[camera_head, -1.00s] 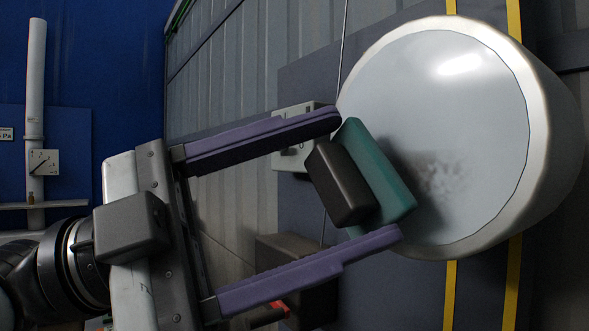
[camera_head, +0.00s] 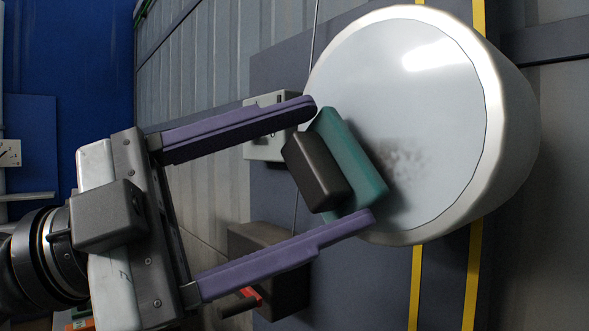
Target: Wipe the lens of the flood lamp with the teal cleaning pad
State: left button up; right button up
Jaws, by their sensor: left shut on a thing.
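The flood lamp (camera_head: 510,110) is a large white round housing at the right, its pale lens (camera_head: 400,100) facing me. A grey smudge (camera_head: 405,160) shows on the lower middle of the lens. My left gripper (camera_head: 340,163) is shut on the teal cleaning pad (camera_head: 352,160), which has a dark block-shaped back. The pad is in front of the lens's lower left part, just left of the smudge, and hides some of the lens. Whether it touches the glass I cannot tell. My right gripper is not in view.
A grey panel with yellow stripes (camera_head: 472,270) stands behind the lamp. A light grey box (camera_head: 262,148) and a dark box with a red handle (camera_head: 270,265) are on the wall behind my gripper. A thin rod or cable (camera_head: 314,45) runs down there. A gauge (camera_head: 8,153) is at far left.

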pick_arm(q)
jog(key=shift+w+d, duration=0.45)
jog(key=shift+d, duration=0.2)
